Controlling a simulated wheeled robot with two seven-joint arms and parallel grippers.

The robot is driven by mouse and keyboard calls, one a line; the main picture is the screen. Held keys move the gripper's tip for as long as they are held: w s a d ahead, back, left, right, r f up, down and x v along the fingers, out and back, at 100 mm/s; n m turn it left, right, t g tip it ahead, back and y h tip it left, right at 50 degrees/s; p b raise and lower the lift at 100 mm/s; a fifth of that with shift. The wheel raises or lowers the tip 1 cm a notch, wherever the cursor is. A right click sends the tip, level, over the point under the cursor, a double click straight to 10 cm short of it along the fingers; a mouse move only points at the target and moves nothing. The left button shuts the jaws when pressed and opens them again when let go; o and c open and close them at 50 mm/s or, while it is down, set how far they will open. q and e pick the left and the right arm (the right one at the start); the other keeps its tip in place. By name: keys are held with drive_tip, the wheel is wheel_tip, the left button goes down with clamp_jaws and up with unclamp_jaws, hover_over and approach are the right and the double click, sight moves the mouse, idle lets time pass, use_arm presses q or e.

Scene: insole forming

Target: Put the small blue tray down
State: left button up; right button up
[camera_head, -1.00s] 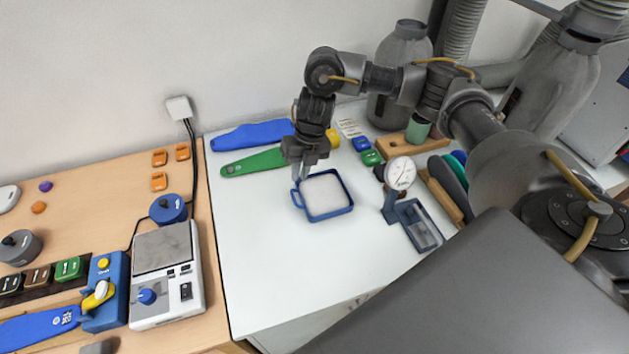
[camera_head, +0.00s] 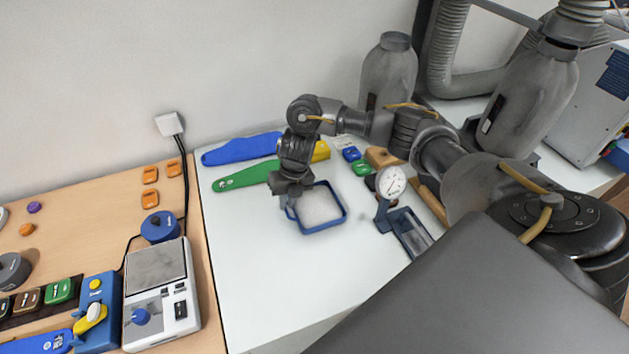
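The small blue tray (camera_head: 339,221) sits low over the white tabletop at the centre, level, with a white fill inside. I cannot tell whether its underside touches the table. My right gripper (camera_head: 288,203) points down at the tray's left side, where the handle is. Its dark body covers most of the handle and the fingertips barely show, so I cannot tell whether it is shut on the handle. My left gripper is out of view.
A dial gauge (camera_head: 391,182) on a blue stand is close to the tray's right. Blue (camera_head: 240,148) and green (camera_head: 243,177) insole-shaped pieces lie behind. A scale (camera_head: 157,266) stands on the wooden table at left. The white tabletop (camera_head: 270,275) in front is clear.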

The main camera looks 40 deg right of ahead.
drive_tip(key=x, duration=0.3)
drive_tip(key=shift+w+f+p, duration=0.1)
drive_tip(key=shift+f+p, duration=0.1)
drive_tip(key=shift+p, duration=0.1)
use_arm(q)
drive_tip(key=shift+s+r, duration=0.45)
use_arm(e)
clamp_jaws()
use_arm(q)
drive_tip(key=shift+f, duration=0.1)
use_arm(e)
drive_tip(key=shift+r, duration=0.1)
